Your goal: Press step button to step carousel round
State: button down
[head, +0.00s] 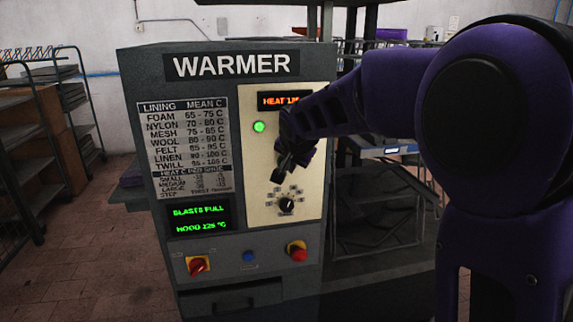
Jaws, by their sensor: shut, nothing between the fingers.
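The warmer (225,70) is a dark grey cabinet with a cream panel on its right. A blue button (248,257) sits low on its front, between a red rotary switch (198,265) and a red mushroom button on a yellow base (298,252). I cannot read which one is labelled step. My gripper (281,172) is shut and empty in front of the cream panel, above a black dial (287,205) and well above the blue button. I cannot tell if it touches the panel. No carousel can be made out.
A lit green lamp (259,127) and a partly covered orange heat display (278,100) are on the panel. A green-lettered screen (199,219) reads "BLASTS FULL" and "HOOD 125 °C". Racks stand at the left (75,95) and behind my arm. Floor at left is clear.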

jog(key=shift+w+a, duration=0.1)
jog(key=shift+w, duration=0.2)
